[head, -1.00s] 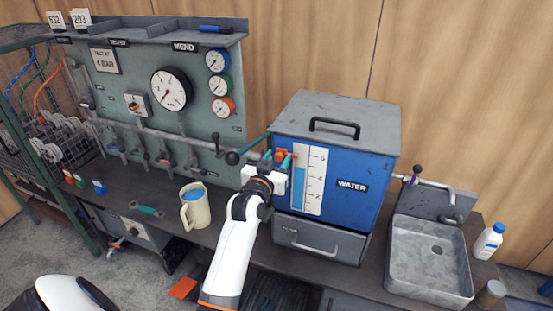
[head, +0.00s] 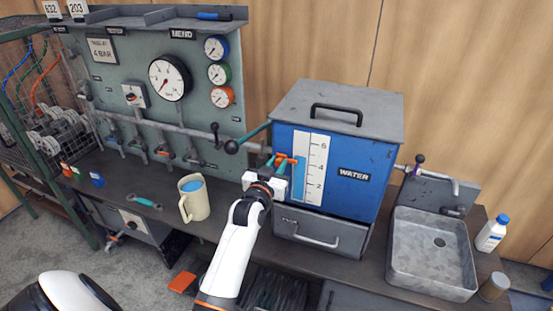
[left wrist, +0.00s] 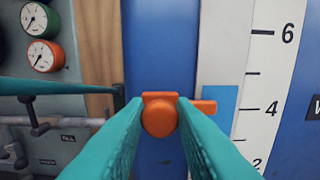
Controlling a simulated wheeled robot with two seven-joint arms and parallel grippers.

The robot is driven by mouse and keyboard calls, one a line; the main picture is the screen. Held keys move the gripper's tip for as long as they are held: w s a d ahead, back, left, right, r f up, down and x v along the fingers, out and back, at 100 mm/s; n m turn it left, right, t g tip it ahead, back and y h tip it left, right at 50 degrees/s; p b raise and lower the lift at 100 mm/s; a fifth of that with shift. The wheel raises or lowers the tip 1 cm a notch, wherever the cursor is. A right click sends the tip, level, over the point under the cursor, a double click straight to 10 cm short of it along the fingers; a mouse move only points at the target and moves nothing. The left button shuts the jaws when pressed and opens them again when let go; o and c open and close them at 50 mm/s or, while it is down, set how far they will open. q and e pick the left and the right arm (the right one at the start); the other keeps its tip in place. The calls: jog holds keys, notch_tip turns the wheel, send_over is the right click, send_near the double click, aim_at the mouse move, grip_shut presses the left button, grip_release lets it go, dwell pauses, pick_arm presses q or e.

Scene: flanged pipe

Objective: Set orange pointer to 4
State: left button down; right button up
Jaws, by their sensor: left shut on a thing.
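The orange pointer (head: 286,159) sits at the left edge of the white scale (head: 312,172) on the blue water tank. In the left wrist view the round knob of the orange pointer (left wrist: 159,117) is between the teal fingers, and its tip reaches right over the scale edge. The tip is about level with the 4 mark (left wrist: 272,108). My left gripper (head: 275,163) is shut on the pointer's knob. In the left wrist view the fingers of my left gripper (left wrist: 160,103) touch the knob on both sides. My right gripper is out of view.
A teal-handled lever (head: 250,137) reaches close behind my left gripper. A cream jug (head: 196,203) stands on the bench to the left. A grey drawer (head: 318,233) is below the tank. A metal sink (head: 432,255) is to the right.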

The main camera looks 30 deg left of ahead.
pick_arm(q)
jog(key=shift+f, duration=0.5)
jog(key=c, duration=1.2)
grip_release()
jog(key=shift+r, duration=0.1)
jog(key=shift+c, duration=0.2)
jog(key=b+v, duration=0.1)
jog(key=v, duration=1.1)
